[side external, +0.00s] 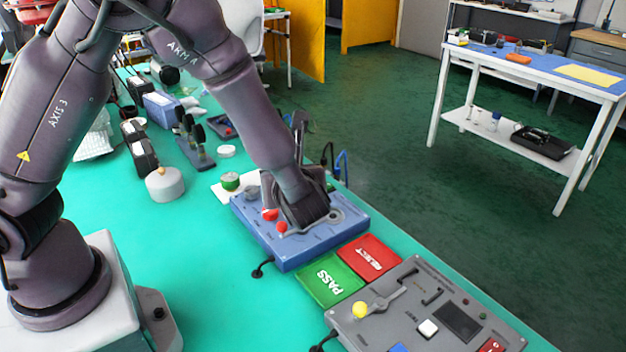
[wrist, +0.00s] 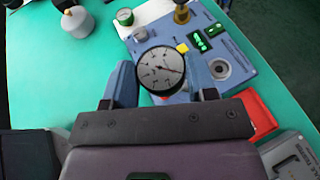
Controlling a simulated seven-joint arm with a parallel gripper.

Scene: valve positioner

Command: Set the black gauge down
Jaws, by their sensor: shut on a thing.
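The black gauge (wrist: 161,70), with a white dial and black rim, is between the two fingers of my gripper (wrist: 163,80) in the wrist view. My gripper is shut on it, and the dial faces the wrist camera. In the side view my gripper (side external: 300,212) is low over the blue test station (side external: 310,250), and I cannot make out the gauge there. The station also shows in the wrist view (wrist: 238,75), with a round silver socket, a green display and a brass fitting. I cannot tell whether the gauge touches the station.
A green PASS pad (side external: 330,280) and a red REJECT pad (side external: 369,257) lie in front of the station. A grey control panel (side external: 420,315) is nearer the camera. The mat's left middle is clear.

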